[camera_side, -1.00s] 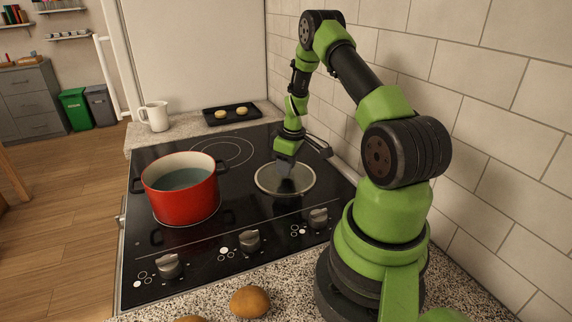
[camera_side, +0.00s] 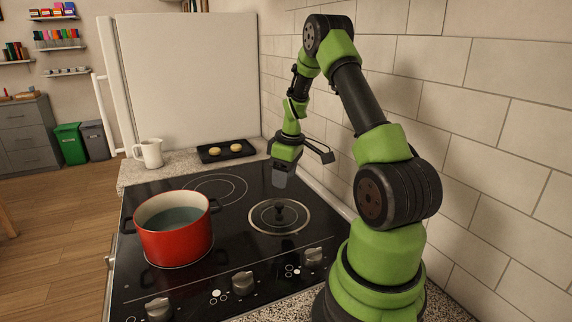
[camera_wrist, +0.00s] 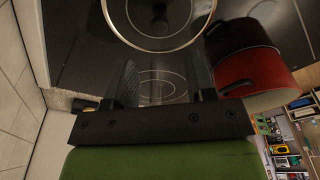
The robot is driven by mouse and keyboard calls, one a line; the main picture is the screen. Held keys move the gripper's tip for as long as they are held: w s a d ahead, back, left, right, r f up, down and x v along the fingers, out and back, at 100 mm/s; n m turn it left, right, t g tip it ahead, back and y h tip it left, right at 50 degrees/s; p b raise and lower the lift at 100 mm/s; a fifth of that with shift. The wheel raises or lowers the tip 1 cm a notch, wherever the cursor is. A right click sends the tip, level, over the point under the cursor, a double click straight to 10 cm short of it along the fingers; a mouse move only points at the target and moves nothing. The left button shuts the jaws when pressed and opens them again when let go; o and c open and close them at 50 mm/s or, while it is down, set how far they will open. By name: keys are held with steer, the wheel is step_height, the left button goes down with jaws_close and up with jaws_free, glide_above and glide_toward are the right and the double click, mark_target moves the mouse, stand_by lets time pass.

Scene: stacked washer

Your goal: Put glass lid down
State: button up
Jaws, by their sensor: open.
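The glass lid (camera_side: 279,222) lies flat on the right side of the black cooktop, its dark knob upright in the middle. Its metal rim and clear glass also show at the top of the wrist view (camera_wrist: 158,44). My gripper (camera_side: 280,180) is above and a little behind the lid, apart from it. In the wrist view the two fingers (camera_wrist: 162,88) are spread with nothing between them. The red pot (camera_side: 174,232) stands open on the left side of the cooktop with bluish liquid inside; it shows at the right of the wrist view (camera_wrist: 250,72).
A black tray (camera_side: 226,150) with two round pale pieces and a white pitcher (camera_side: 150,153) stand on the counter behind the cooktop. A tiled wall (camera_side: 480,120) runs close along the right. Control knobs (camera_side: 243,282) line the front edge. The back burner (camera_side: 215,188) is bare.

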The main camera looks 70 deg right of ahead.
steer(key=w+a+r+m+t, duration=0.1)
steer(key=w+a+r+t, duration=0.1)
steer(key=a+r, duration=1.3)
steer(key=s+a+r+m+t+y, duration=0.1)
steer(key=s+a+r, duration=0.1)
steer(key=s+a, duration=0.3)
steer(key=s+a+r+m+t+y, duration=0.1)
steer(key=s+a+r+m+t, duration=0.1)
steer(key=s+a, duration=0.4)
steer(key=a+r, duration=0.1)
steer(key=a, duration=0.2)
steer(key=shift+a+r, duration=0.25)
steer(key=shift+r, duration=0.1)
